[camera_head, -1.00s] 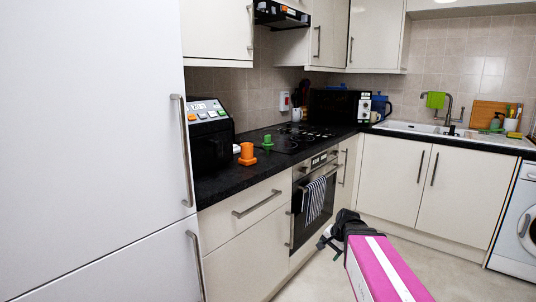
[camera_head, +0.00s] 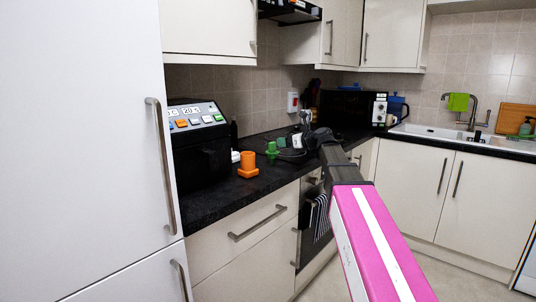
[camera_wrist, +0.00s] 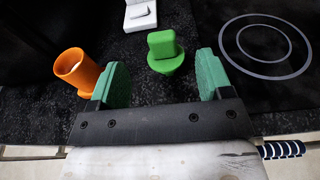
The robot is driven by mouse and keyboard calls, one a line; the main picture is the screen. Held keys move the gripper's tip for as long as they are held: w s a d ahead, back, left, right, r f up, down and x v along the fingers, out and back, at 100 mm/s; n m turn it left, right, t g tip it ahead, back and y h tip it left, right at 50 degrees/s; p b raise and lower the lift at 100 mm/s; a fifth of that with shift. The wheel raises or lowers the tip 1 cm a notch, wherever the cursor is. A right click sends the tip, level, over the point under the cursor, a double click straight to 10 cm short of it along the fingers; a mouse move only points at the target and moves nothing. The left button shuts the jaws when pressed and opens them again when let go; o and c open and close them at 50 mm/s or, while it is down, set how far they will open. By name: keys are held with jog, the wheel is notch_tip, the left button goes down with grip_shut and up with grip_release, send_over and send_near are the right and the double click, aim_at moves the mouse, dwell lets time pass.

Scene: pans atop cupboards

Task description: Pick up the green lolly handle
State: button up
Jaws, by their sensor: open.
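The green lolly handle (camera_head: 272,150) stands on the black worktop, right of an orange cup-like piece. In the wrist view the green lolly handle (camera_wrist: 163,52) has a blocky upright top over a round base. My gripper (camera_wrist: 162,78) is open, with green pads on both fingers. The handle shows between and just beyond the two fingertips, apart from both, with nothing held. In the head view my gripper (camera_head: 291,146) reaches over the worktop from the right, close to the handle.
The orange piece (camera_head: 248,165) stands left of the handle, near my left finger in the wrist view (camera_wrist: 77,70). A white piece (camera_wrist: 140,14) lies behind. A black appliance (camera_head: 198,145) stands left. The hob (camera_wrist: 266,45) is right; a striped towel (camera_head: 320,218) hangs below.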

aim_at(274, 143)
jog(key=shift+f+x, duration=0.25)
jog(key=shift+x, duration=2.35)
jog(key=shift+f+x, duration=0.2)
jog(key=shift+x, duration=2.45)
jog(key=shift+s, duration=0.1)
jog(key=shift+d, duration=0.1)
jog(key=c, duration=1)
